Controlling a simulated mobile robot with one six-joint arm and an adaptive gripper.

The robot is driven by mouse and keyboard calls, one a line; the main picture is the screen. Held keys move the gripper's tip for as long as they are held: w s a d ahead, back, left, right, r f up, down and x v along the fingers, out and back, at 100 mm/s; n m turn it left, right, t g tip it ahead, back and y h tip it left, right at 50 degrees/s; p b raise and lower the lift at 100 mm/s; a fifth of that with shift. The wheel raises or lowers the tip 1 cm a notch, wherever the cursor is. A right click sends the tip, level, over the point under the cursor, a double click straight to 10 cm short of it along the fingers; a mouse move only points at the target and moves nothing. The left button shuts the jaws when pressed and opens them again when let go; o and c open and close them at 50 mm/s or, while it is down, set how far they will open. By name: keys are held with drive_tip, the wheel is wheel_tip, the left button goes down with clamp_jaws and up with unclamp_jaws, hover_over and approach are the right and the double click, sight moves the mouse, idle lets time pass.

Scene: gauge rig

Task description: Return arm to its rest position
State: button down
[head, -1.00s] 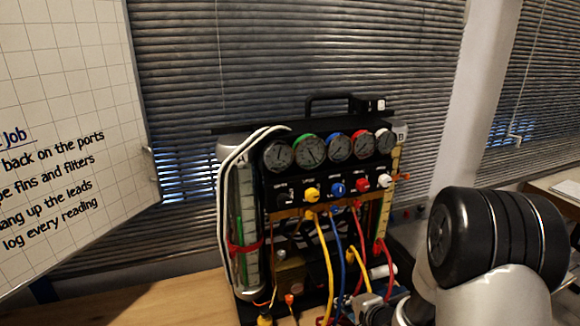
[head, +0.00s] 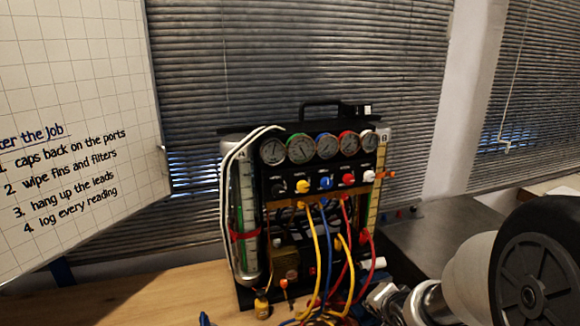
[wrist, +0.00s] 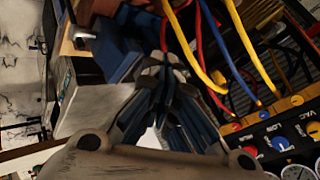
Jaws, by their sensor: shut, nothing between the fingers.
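My arm fills the lower right of the head view, with its white and black links in front of the bench. My gripper (wrist: 163,68) shows in the wrist view with its fingers together and nothing between them. Yellow, blue and red hoses pass close beyond its fingertips, apart or touching I cannot tell. The gauge rig (head: 318,187) stands upright on the bench in the head view, left of my arm. Its gauges and coloured knobs also show at the right of the wrist view (wrist: 290,115).
A whiteboard (head: 75,100) with written job steps hangs at the left. The wooden bench top (head: 130,300) is clear left of the rig. A grey surface (head: 440,235) lies between the rig and my arm. Window blinds (head: 300,60) close off the back.

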drive_tip(key=s+r+n+g+h, duration=0.2)
drive_tip(key=s+r+n, duration=0.3)
drive_tip(key=s+r, duration=0.6)
drive_tip(key=s+a+n+g+y, duration=0.1)
drive_tip(key=s+a+n, duration=0.1)
drive_tip(key=s, duration=0.6)
drive_tip(key=s+a+n+g+y, duration=0.1)
drive_tip(key=s+a+n, duration=0.2)
drive_tip(key=s, duration=0.5)
drive_tip(key=shift+s+a+r, duration=0.35)
drive_tip(key=shift+a+r, duration=0.1)
